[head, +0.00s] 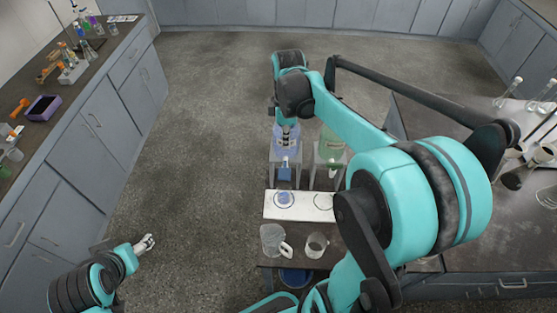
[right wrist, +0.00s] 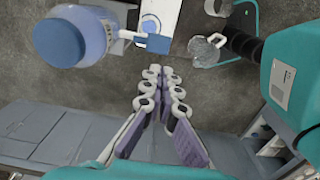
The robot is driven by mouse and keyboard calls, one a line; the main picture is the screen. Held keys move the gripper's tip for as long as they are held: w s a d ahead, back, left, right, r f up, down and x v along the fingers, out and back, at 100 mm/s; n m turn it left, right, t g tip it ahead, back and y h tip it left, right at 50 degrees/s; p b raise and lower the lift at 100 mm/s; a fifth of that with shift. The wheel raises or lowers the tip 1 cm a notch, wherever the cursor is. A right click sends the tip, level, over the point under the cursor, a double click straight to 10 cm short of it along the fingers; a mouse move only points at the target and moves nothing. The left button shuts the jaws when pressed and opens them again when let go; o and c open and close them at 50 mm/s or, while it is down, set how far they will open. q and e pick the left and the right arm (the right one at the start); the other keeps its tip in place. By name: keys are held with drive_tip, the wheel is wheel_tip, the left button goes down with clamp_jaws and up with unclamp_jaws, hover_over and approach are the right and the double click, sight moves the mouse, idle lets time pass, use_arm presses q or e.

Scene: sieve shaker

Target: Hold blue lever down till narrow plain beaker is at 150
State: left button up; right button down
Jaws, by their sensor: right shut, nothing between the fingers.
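A blue-liquid bottle (head: 285,137) stands on a grey stand, with a blue lever (head: 285,173) on its front. In the right wrist view the bottle (right wrist: 72,42) and lever (right wrist: 151,41) are at the upper left. A beaker without a handle (head: 316,245) stands in front of the white board (head: 300,206), right of a jug with a handle (head: 271,239). Both look empty; their marks are too small to read. My right gripper (right wrist: 161,73) is shut and empty, apart from the lever; the arm partly hides it in the head view. My left gripper (head: 146,243) is over the floor, its fingers unclear.
A green-liquid bottle (head: 331,145) on a similar stand is right of the blue one. The board has two ring marks, the left one holding something blue. A blue bin (head: 296,277) is below the table. Cluttered counters stand left and right.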

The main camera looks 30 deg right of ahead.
sight(285, 174)
wheel_tip(285, 174, down, 14)
drive_tip(key=shift+f+b, duration=0.1)
drive_tip(key=shift+b, duration=0.8)
